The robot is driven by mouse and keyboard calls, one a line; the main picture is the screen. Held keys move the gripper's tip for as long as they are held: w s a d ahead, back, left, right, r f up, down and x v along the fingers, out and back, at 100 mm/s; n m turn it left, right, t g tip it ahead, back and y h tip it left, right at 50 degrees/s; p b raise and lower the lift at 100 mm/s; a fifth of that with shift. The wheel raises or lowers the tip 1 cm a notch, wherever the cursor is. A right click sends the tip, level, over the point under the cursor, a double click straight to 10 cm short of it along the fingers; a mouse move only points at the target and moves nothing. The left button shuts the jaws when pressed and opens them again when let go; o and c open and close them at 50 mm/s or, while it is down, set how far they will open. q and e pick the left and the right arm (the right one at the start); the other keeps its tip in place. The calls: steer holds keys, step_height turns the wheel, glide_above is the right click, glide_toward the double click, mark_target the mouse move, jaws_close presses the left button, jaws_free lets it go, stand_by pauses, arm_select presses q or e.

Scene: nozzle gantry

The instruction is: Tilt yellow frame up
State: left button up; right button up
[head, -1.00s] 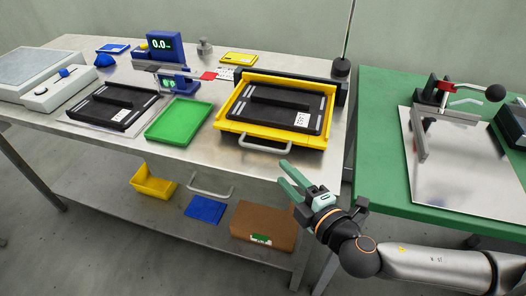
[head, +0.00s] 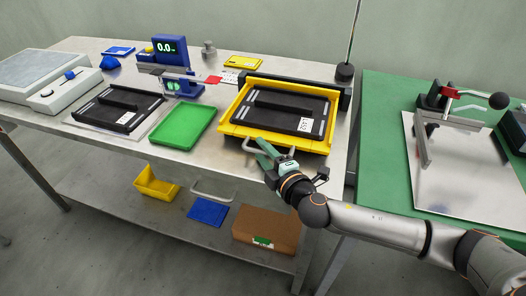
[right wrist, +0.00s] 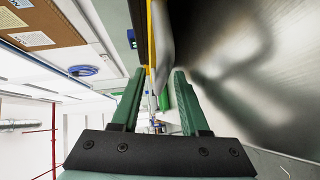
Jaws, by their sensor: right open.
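The yellow frame (head: 229,128) lies flat on the steel table, with a black tray-like plate (head: 285,118) inside it and a grey handle (head: 250,149) on its front side. My right gripper (head: 264,149) is open at this handle, its green fingers beside the handle's right part. In the right wrist view the open fingers (right wrist: 157,76) point at the yellow frame's edge (right wrist: 152,45), with a grey bar, likely the handle, just ahead between them. Whether the fingers touch the handle I cannot tell. My left gripper is not in view.
A green tray (head: 181,126) and another black plate (head: 118,108) lie left of the frame. A blue display unit (head: 170,47) stands behind. A black post base (head: 345,72) stands at the frame's back right. A green table (head: 385,125) with a clamp fixture is at right.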

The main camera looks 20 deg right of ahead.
jaws_close()
stand_by(0.3)
steer(key=shift+f, duration=0.1)
stand_by(1.0)
